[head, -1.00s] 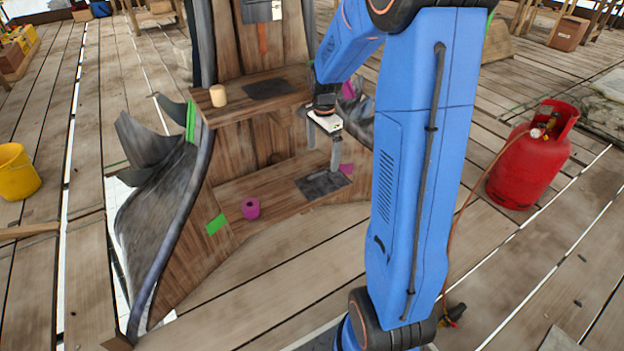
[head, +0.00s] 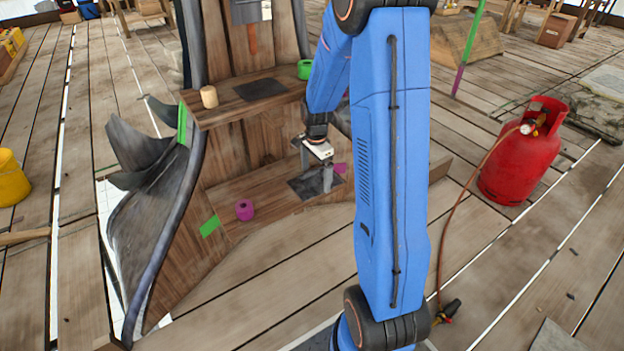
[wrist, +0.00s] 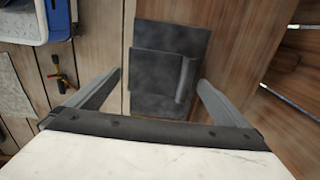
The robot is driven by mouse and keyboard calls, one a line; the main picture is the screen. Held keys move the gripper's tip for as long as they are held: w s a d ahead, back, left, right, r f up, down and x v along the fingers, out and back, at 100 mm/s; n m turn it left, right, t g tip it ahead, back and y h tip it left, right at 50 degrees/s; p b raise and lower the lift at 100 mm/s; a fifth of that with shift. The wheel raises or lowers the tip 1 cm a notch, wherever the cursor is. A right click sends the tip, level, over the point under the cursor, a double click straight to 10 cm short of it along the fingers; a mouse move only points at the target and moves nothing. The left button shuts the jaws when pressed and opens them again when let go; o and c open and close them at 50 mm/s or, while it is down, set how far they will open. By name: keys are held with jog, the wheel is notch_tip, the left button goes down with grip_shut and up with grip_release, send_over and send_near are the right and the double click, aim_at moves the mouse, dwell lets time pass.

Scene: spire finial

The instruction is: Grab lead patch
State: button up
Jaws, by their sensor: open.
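The lead patch (head: 304,187) is a dark grey sheet on the lower wooden shelf (head: 262,196) in the head view. In the wrist view the lead patch (wrist: 158,104) lies ahead between the fingers, with a raised fold along its right side and a flat dark sheet (wrist: 172,38) behind it. My gripper (head: 316,170) is open above the shelf, its fingers pointing down around the patch. In the wrist view my gripper (wrist: 160,88) has a finger on either side of the patch. I cannot tell whether the fingers touch it.
A red gas cylinder (head: 522,150) stands right.

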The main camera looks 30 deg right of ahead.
jog(key=shift+f, duration=0.7)
jog(key=shift+c, duration=0.6)
jog(key=c, duration=1)
jog(key=shift+o, duration=0.2)
jog(key=shift+r, duration=0.1)
